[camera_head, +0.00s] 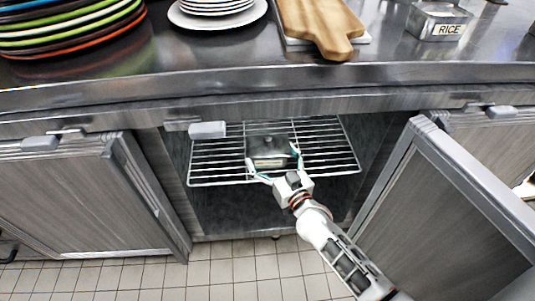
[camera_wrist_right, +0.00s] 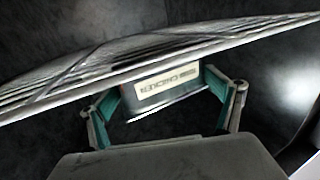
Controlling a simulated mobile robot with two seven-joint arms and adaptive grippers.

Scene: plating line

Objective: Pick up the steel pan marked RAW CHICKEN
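A steel pan (camera_head: 268,146) with a pale label on its front is at the wire rack inside the open cabinet. In the right wrist view the pan (camera_wrist_right: 168,93) shows its label, on which "CHICKEN" is roughly legible. My right gripper (camera_head: 273,163) reaches in from the front with its fingers spread, one on each side of the pan's near end. The right wrist view shows the teal finger pads (camera_wrist_right: 162,98) beside the pan, very close to it. I cannot tell whether they touch. Rack wires hide the pan's upper part there. My left gripper is not in view.
The wire rack (camera_head: 335,160) spans the cabinet. An open door (camera_head: 445,215) stands right of my arm; another door panel (camera_head: 85,195) is left. The counter (camera_head: 230,55) above holds plates (camera_head: 70,25), a cutting board (camera_head: 322,25) and a RICE pan (camera_head: 440,22).

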